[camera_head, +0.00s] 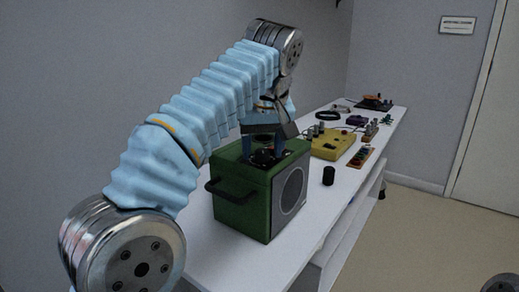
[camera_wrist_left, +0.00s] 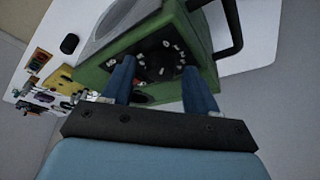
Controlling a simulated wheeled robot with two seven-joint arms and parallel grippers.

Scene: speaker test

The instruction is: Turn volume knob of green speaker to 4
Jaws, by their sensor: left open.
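The green speaker (camera_head: 240,218) stands on the near part of the white table, with a round grey grille (camera_head: 291,190) on its front and a black handle on its side. My left gripper (camera_head: 263,152) points down at the dark panel on its top. In the left wrist view, the open blue fingers (camera_wrist_left: 157,66) are on either side of the black volume knob (camera_wrist_left: 153,66) on the speaker (camera_wrist_left: 97,77). White numbers ring the dial, but most are too small or covered to read. I cannot tell whether the fingers touch the knob. My right gripper is not in view.
A black cylinder (camera_head: 328,176) stands on the white table (camera_head: 315,218) right of the speaker. A yellow box (camera_head: 330,146) and several small devices lie farther back. A wall runs along the left, and open floor (camera_head: 430,225) lies to the right.

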